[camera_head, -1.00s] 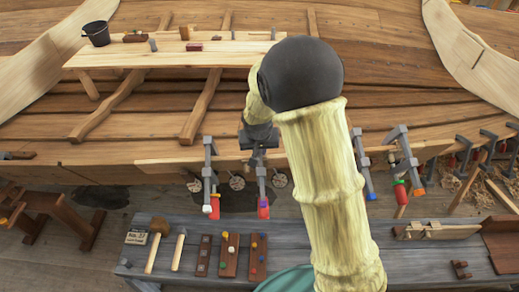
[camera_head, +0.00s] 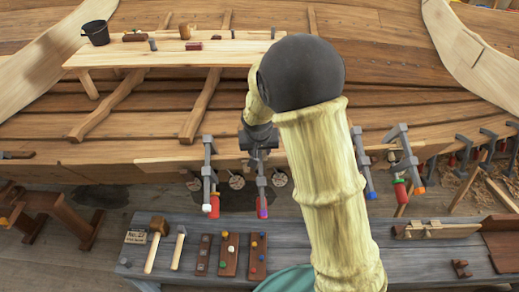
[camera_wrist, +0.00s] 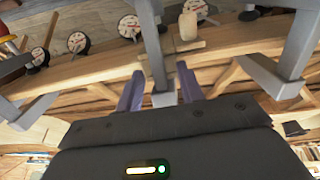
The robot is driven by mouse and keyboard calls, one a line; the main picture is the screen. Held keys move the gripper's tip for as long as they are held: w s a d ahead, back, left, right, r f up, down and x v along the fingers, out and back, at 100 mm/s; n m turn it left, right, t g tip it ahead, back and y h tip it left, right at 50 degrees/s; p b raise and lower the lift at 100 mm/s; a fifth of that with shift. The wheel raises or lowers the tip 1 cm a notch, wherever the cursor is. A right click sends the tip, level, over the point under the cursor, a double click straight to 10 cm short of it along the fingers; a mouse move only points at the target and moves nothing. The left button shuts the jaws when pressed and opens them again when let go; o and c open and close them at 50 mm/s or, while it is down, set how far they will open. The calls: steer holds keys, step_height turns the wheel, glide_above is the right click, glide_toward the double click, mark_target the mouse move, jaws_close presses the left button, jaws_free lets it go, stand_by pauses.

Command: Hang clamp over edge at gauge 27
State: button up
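My gripper (camera_head: 260,140) is at the hull's plank edge (camera_head: 170,165), and in the wrist view its two purple fingers (camera_wrist: 160,88) stand on either side of a grey clamp bar (camera_wrist: 153,45). They look closed on it. This clamp (camera_head: 262,182) hangs upright below my gripper in the head view, with a red and purple lower end. Round white gauges (camera_head: 236,182) sit below the edge and also show in the wrist view (camera_wrist: 130,27); their numbers are unreadable. A card (camera_head: 137,237) on the bench appears to read No. 27. Whether the clamp rests on the edge is unclear.
Other clamps hang close by, left (camera_head: 209,175) and right (camera_head: 363,165) of the held one. The grey bench (camera_head: 330,235) below carries a mallet (camera_head: 157,228), a hammer (camera_head: 180,235) and small racks (camera_head: 229,252). A plank shelf (camera_head: 240,55) stands higher up.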

steer(key=b+v, duration=0.2)
steer(key=v, duration=1.5)
steer(key=shift+r, duration=0.15)
steer(key=shift+s+d, duration=0.1)
stand_by(0.3)
steer(key=s+d+f+g, duration=0.1)
steer(key=s+d+f, duration=1.1)
steer(key=s+d, duration=0.2)
steer(key=shift+d+m, duration=0.3)
steer(key=shift+d, duration=0.4)
steer(key=shift+s, duration=0.1)
stand_by(0.4)
